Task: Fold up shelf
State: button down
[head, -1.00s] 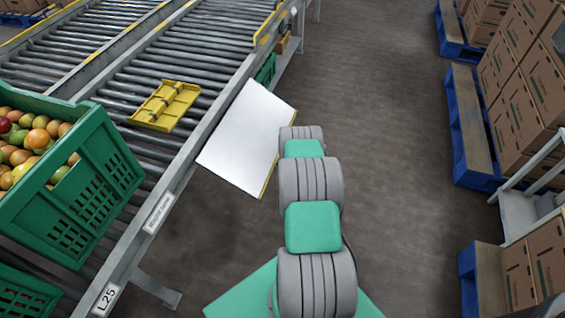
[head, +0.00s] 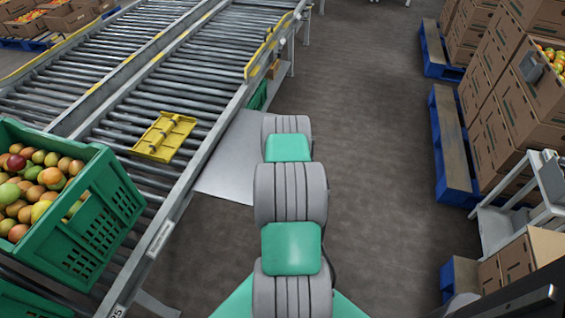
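The shelf is a flat pale grey panel (head: 228,165) at the right side of the roller conveyor (head: 205,85), along its side rail. My arm covers the panel's right part and its outer edge. I cannot tell its exact tilt from this view. My arm reaches forward from the bottom of the head view, over the panel's right side. My gripper is hidden beyond the arm's far links, so its fingers and any contact with the panel do not show.
A yellow bracket-like piece (head: 164,137) lies on the rollers. Stacked cartons (head: 505,120), blue pallets (head: 452,145) and a grey cart (head: 500,220) line the right. The floor aisle (head: 375,150) between is clear.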

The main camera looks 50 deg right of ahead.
jog(key=shift+w+r, duration=0.2)
jog(key=shift+r, duration=0.15)
jog(key=c, duration=1.7)
grip_release()
jog(key=shift+r, duration=0.1)
jog(key=shift+o, duration=1.1)
jog(key=shift+s, duration=0.1)
jog(key=shift+s, duration=0.1)
jog(key=v, duration=0.7)
jog(key=shift+s+a, duration=0.25)
